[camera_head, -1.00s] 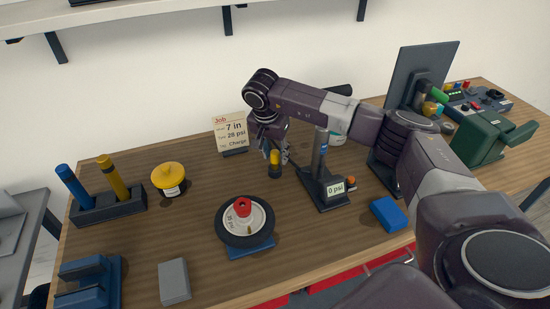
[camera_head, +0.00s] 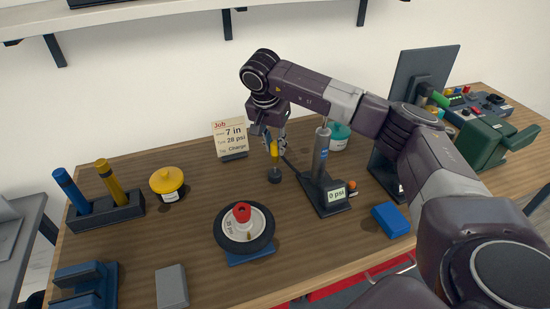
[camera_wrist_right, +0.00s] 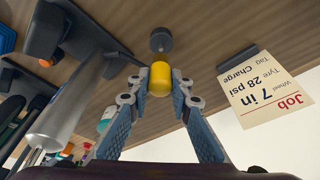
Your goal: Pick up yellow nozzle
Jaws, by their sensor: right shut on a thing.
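The yellow nozzle (camera_head: 274,149) is between the fingers of my right gripper (camera_head: 272,143), which is shut on it. In the head view it hangs upright just above a small dark round base (camera_head: 276,179) on the table. The right wrist view shows the yellow nozzle (camera_wrist_right: 160,79) between the two blue-padded fingertips (camera_wrist_right: 160,88), with the dark round base (camera_wrist_right: 160,40) beyond it and a gap between. A dark hose runs from near the nozzle toward the pump stand. My left gripper is not in view.
The pump stand (camera_head: 321,169) with its 0 psi display is close on the right. The job card (camera_head: 229,138) stands behind left. A wheel with a red hub piece (camera_head: 244,227) lies in front. A yellow-lidded pot (camera_head: 167,181) stands left, a blue block (camera_head: 390,219) right.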

